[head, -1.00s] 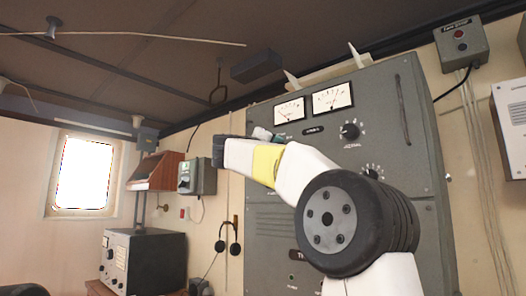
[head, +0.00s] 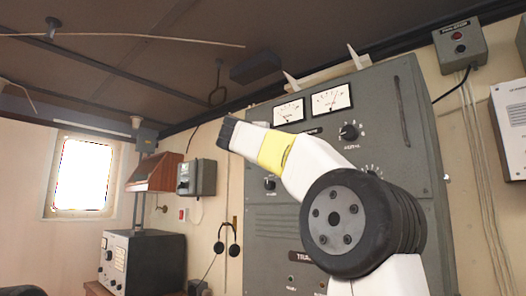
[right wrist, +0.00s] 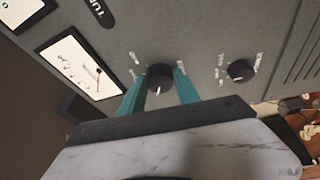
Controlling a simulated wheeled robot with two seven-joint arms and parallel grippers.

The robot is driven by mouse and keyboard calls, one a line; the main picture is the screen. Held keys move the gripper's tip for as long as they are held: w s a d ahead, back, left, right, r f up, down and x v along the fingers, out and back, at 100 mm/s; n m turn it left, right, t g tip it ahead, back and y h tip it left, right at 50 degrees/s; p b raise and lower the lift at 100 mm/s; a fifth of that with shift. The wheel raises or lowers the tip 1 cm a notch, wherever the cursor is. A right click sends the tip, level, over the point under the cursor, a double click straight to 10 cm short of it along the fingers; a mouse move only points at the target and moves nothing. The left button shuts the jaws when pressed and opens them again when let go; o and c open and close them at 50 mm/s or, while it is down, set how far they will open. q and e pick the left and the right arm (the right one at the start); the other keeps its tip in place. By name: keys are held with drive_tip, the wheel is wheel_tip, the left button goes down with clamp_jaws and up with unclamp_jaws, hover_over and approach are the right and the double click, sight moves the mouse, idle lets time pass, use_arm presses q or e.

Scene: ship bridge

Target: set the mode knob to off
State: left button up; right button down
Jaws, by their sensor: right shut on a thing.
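In the right wrist view, the teal fingers of my right gripper (right wrist: 158,88) are shut on a small black knob (right wrist: 159,76) on the grey panel, one finger on each side. The knob has a white pointer mark. Small labels stand around it, too small to read, so I cannot tell which setting it points at. In the head view my right arm hides this knob and the fingertips. My left gripper is not in view.
A second black knob (right wrist: 241,70) sits to the right on the same grey cabinet (head: 410,100). A white-faced meter (right wrist: 80,63) is to the left. In the head view, another dial knob (head: 349,131) sits below two meters, and a grey stop box (head: 460,46) hangs at upper right.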

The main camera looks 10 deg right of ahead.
drive_tip(key=c, duration=0.9)
unclamp_jaws()
drive_tip(key=v, duration=0.7)
drive_tip(key=shift+s+a+f, duration=0.1)
drive_tip(key=shift+s+a, duration=0.15)
drive_tip(key=shift+s, duration=0.05)
drive_tip(key=shift+f, duration=0.1)
